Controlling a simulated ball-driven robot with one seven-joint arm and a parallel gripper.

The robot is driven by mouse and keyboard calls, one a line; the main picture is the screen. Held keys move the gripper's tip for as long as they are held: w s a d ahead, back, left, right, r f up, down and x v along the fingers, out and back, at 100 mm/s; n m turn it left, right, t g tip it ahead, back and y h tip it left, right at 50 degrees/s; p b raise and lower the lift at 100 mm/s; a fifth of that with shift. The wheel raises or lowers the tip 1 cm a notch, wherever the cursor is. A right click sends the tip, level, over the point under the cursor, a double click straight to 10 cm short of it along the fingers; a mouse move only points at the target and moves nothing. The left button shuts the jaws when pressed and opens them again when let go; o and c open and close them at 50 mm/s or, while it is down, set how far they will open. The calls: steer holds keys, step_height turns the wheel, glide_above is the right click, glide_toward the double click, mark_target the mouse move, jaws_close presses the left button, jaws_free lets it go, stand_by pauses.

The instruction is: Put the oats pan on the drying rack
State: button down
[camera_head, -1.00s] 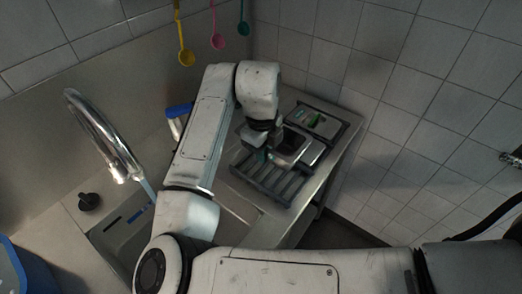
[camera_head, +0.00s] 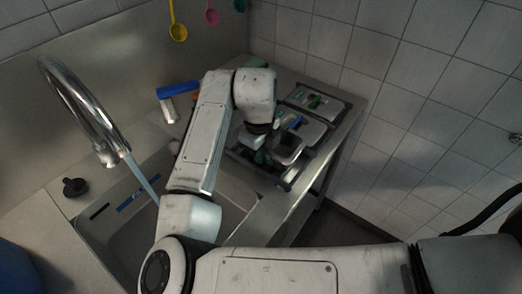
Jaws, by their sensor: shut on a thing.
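The drying rack (camera_head: 273,177) is a dark slatted frame on the steel counter, right of the sink. My gripper (camera_head: 266,154) is over the rack, mostly behind my arm's wrist. It is shut on a small metal pan, which I take as the oats pan (camera_head: 288,150), with a dark inside. The pan is low over the rack; I cannot tell whether it touches it. Its label is not readable.
A metal pan with a green item (camera_head: 316,102) sits at the back of the counter. The sink (camera_head: 120,232) with a running faucet (camera_head: 85,110) is at left. Tiled walls close off the back and right.

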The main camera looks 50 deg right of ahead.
steer(key=shift+f, duration=0.15)
steer(key=c, duration=1.2)
jaws_free()
steer(key=r, duration=1)
steer(key=shift+a+r+b, duration=0.25)
steer(key=shift+r+b, duration=0.15)
